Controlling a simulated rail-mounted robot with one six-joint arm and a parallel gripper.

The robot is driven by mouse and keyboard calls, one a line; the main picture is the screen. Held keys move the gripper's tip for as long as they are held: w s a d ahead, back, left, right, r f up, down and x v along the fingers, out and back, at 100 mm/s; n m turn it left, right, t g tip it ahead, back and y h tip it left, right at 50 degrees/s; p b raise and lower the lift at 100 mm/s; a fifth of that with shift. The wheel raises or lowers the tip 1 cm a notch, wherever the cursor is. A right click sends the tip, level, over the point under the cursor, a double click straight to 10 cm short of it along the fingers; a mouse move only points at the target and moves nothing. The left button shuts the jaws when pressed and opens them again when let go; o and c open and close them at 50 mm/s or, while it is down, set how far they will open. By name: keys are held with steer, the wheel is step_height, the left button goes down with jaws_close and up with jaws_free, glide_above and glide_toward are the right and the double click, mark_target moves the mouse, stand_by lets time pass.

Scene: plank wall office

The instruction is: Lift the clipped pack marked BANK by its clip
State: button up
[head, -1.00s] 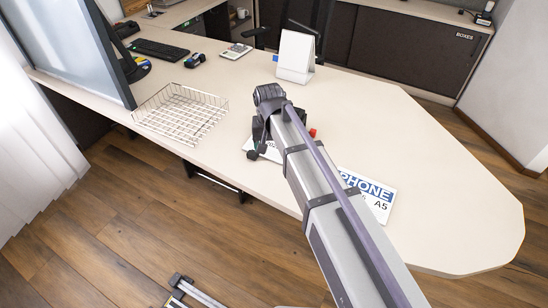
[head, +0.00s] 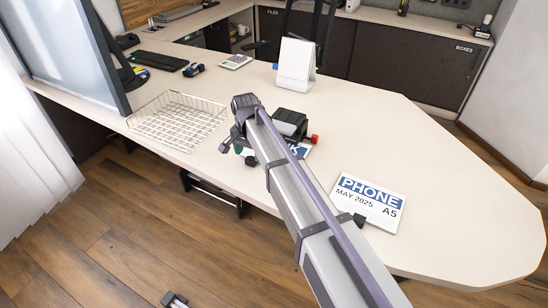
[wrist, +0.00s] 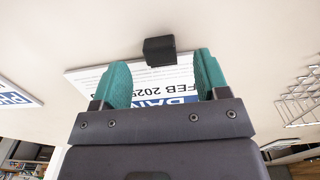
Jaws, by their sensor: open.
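The white pack with the blue BANK band (wrist: 180,102) lies on the desk, its lettering upside down and partly covered by my gripper in the wrist view. In the head view my arm hides most of it, and a blue corner (head: 299,150) shows. Its black clip (wrist: 159,50) sits at the pack's edge. My gripper (wrist: 161,68) is open, with green fingertips on either side of the clip's line. My gripper also shows in the head view (head: 244,154).
A clipped PHONE pack (head: 370,202) lies to the right, near the front edge. A black object with a red end (head: 292,122) stands just behind the BANK pack. A wire tray (head: 178,120) is to the left, a white desk calendar (head: 296,62) behind.

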mark_target(250, 160)
step_height(250, 160, down, 4)
steer(key=b, duration=0.2)
steer(key=shift+b, duration=0.3)
steer(key=shift+r, duration=0.2)
steer(key=shift+c, duration=0.2)
jaws_close()
steer(key=shift+p, duration=0.3)
